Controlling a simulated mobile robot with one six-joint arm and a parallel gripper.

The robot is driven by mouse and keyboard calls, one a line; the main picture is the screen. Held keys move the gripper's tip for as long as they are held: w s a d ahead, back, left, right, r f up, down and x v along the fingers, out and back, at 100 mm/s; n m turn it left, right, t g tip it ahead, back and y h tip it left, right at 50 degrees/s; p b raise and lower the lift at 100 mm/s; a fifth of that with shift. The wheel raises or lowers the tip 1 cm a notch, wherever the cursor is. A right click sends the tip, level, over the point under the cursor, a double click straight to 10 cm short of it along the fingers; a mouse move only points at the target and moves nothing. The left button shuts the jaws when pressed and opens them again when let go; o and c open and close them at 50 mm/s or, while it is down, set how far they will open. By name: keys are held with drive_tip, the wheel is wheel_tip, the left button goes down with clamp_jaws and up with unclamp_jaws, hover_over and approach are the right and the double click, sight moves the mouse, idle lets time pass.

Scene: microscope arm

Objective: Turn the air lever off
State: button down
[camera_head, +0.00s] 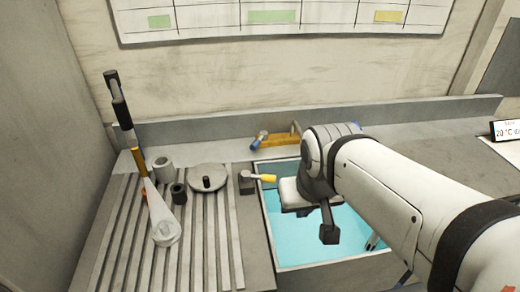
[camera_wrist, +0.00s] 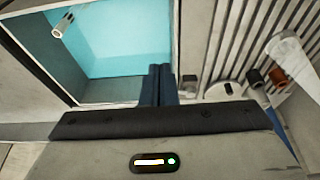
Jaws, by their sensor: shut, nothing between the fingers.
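A small lever with a yellow grip (camera_head: 264,178) and a pale arm comes out of a dark grey block (camera_head: 246,182) on the left rim of the sink. I take it for the air lever, but no label shows. The lever points right, toward my white hand, and its tip is close to the hand in the head view; contact cannot be told. My gripper (camera_wrist: 160,70) shows in the wrist view with its dark fingers together and empty, over the sink edge. A grey block (camera_wrist: 189,87) stands just right of the fingers there; the yellow grip is not visible in that view.
A yellow tap with blue ends (camera_head: 275,141) is behind the sink (camera_head: 268,225). The ribbed drainboard (camera_head: 125,235) at left holds a tall jointed arm (camera_head: 160,215), small cups and a round grey lid (camera_head: 208,178). A small display (camera_head: 506,130) stands at far right.

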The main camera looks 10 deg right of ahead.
drive_tip(key=w+f+m+b, duration=0.15)
drive_tip(key=w+b, duration=0.25)
drive_tip(key=w, duration=1)
drive_tip(key=m+h+b, duration=0.1)
drive_tip(key=m+b, duration=0.2)
hover_over(260, 178)
drive_tip(key=w+d, duration=0.2)
drive_tip(key=d, duration=0.2)
drive_tip(key=shift+n, duration=0.25)
wheel_tip(260, 178, down, 5)
drive_tip(key=shift+w+f, duration=0.1)
wheel_tip(260, 178, down, 10)
drive_tip(key=p, duration=0.2)
drive_tip(key=shift+s, duration=0.3)
drive_tip(key=shift+a, duration=0.1)
drive_tip(key=shift+a+f, duration=0.1)
drive_tip(key=shift+s+f+b, duration=0.1)
drive_tip(key=shift+b, duration=0.2)
